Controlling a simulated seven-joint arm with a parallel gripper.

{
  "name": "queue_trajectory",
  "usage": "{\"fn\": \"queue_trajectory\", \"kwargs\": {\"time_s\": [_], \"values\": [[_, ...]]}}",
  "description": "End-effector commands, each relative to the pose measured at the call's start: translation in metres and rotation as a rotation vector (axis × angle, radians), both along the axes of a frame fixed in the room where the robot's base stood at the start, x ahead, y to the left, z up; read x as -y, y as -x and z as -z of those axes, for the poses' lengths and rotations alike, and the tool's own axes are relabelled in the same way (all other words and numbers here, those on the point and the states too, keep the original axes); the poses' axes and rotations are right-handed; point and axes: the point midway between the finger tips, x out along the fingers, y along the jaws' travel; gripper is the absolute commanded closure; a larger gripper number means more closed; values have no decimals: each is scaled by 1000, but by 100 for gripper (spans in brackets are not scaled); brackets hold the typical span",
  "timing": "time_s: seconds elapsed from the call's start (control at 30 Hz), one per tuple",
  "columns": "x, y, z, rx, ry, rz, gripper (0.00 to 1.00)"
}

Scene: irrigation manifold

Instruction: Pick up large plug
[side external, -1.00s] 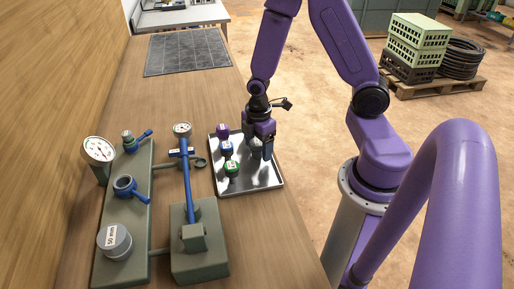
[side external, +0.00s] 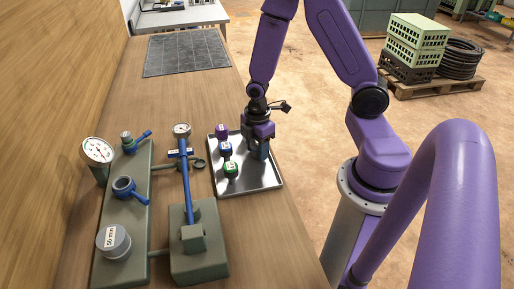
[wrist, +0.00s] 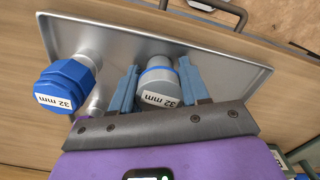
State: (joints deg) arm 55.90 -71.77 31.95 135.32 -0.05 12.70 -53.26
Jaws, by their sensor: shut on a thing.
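A grey plug (wrist: 158,88) with a "32 mm" label and a blue ring stands in the steel tray. My gripper (wrist: 158,90) is shut on it, one blue-grey finger on each side. In the side view my gripper (side external: 258,153) is low over the right part of the tray (side external: 258,180), and its fingers mostly hide the plug. I cannot tell whether the plug is clear of the tray floor.
A purple cap (side external: 221,131), a blue cap (side external: 225,148) and a green cap (side external: 231,168) stand close to the left. A manifold with a gauge (side external: 97,150), blue valves and a grey "50 mm" cap (side external: 114,242) lies further left. A dark mat (side external: 186,53) lies behind.

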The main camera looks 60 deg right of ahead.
Motion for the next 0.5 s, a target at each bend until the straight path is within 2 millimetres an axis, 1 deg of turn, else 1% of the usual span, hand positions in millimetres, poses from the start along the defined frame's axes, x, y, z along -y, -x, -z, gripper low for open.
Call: {"fn": "queue_trajectory", "kwargs": {"time_s": [0.17, 0.27, 0.5], "values": [[0, -1, -9, 3, -1, -1, 85], [0, -1, -18, 4, -1, 0, 85], [0, -1, -53, 6, -2, 0, 85]]}}
